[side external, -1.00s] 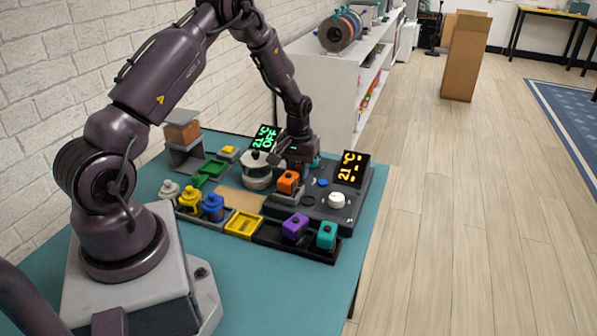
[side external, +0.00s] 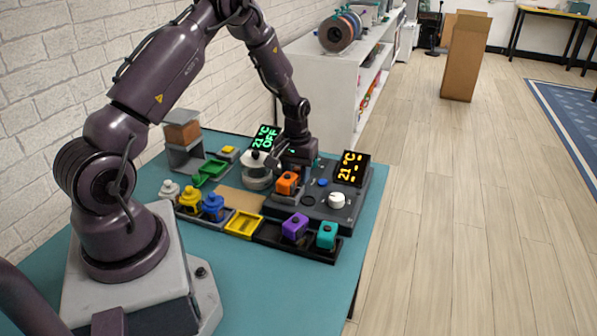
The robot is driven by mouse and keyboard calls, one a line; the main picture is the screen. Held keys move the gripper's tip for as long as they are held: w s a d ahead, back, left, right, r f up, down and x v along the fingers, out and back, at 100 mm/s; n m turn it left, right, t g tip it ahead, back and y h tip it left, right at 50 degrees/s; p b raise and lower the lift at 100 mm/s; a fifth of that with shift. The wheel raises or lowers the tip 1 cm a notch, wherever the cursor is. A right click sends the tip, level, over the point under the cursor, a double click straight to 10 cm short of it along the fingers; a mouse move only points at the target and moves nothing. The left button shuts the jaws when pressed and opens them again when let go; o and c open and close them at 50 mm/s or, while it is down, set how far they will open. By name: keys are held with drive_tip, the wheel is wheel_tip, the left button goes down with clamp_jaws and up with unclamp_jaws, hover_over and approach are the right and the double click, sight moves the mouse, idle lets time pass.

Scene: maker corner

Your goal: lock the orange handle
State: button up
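The orange handle (side external: 287,183) is a block with a dark round spot on its front, seated on a grey base on the dark panel (side external: 322,211). My gripper (side external: 292,172) points down right behind and above the orange handle. The fingers are small and partly hidden by the handle, so I cannot tell whether they touch it or how far apart they are. The handle's lock state is too small to read.
A purple block (side external: 295,226) and a teal block (side external: 327,235) sit in a black tray in front. A grey round pot (side external: 257,171) stands left.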

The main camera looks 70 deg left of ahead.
sight(295, 170)
drive_tip(key=shift+r, duration=0.1)
drive_tip(key=shift+r, duration=3.4)
drive_tip(key=shift+s+d+f, duration=0.1)
drive_tip(key=shift+s+d, duration=0.05)
drive_tip(key=shift+s, duration=0.15)
drive_tip(key=shift+s+d+m+g, duration=0.35)
drive_tip(key=shift+s+d, duration=0.25)
drive_tip(key=shift+s, duration=0.35)
drive_tip(key=s+d+r+m+t, duration=0.3)
drive_tip(key=s+d+r, duration=0.4)
drive_tip(key=d+r, duration=0.3)
drive_tip(key=s+d+r+m+t, duration=0.3)
drive_tip(key=s+d+r+m, duration=0.2)
drive_tip(key=r, duration=0.8)
drive_tip(key=s+d, duration=0.3)
drive_tip(key=d, duration=0.2)
drive_tip(key=shift+r, duration=0.1)
